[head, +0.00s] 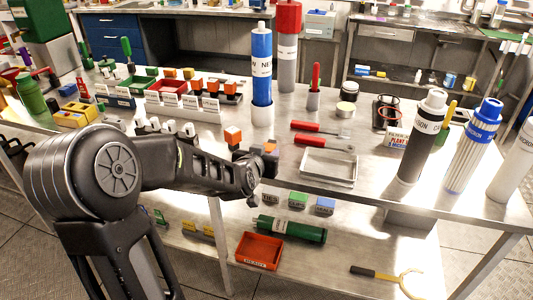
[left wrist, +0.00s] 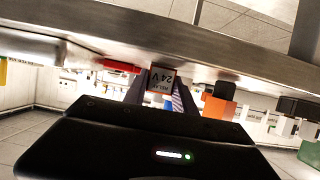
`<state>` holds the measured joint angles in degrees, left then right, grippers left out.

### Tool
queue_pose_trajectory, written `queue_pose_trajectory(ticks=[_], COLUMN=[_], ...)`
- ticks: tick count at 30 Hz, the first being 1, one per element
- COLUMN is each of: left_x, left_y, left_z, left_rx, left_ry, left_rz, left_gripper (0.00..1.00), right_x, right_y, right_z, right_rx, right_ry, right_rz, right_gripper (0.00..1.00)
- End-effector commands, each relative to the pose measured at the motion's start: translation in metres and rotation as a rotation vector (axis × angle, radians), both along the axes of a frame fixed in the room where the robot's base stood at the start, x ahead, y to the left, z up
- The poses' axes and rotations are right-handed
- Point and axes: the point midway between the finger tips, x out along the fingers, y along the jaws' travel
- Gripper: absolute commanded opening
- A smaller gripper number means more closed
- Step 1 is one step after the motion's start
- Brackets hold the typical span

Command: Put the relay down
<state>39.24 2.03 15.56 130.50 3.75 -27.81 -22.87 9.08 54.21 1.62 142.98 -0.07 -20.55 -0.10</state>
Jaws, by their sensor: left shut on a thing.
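My left arm comes in from the left in the head view. My left gripper (head: 264,153) is near the table's front edge and is shut on the relay (head: 270,148), which shows only as a small orange patch between the fingers. In the left wrist view the relay (left wrist: 162,82) shows a label reading "RELAY 24 V", with dark fingers on both sides. An orange-topped block (head: 233,135) stands just left of the gripper. The table surface directly beneath the relay is hidden in the head view. My right gripper is not in view.
A metal tray (head: 328,167) lies right of the gripper, with red-handled tools (head: 319,128) behind it. A blue cylinder (head: 261,65) stands behind. A white labelled rack (head: 184,107) is at the back left. Large cylinders (head: 423,135) stand at the right. A red bin (head: 259,251) is on the lower shelf.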

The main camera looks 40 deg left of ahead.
Motion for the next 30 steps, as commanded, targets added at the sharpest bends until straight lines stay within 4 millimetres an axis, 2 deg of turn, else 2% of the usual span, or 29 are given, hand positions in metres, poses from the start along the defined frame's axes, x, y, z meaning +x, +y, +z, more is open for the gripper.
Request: queue_pose_trajectory(ticks=[2,3,11,23,30], left_x=[0.0,0.0,0.0,-0.002,-0.029], left_y=[0.0,0.0,0.0,0.0,-0.009], left_z=[-0.003,-0.003,-0.002,0.002,0.014], left_rx=[0.0,0.0,0.0,0.001,0.005], left_ry=[-0.001,0.0,0.0,0.0,-0.003], left_rz=[0.0,0.0,0.001,0.001,0.001], left_gripper=[0.0,0.33,0.54,0.54,0.54], right_x=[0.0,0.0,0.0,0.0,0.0], right_y=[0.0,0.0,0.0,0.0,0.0], right_z=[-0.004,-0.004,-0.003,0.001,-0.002], right_rx=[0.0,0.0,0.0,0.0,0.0], right_ry=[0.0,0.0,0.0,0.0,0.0], right_rz=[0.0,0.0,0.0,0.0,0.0], right_gripper=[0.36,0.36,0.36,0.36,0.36])
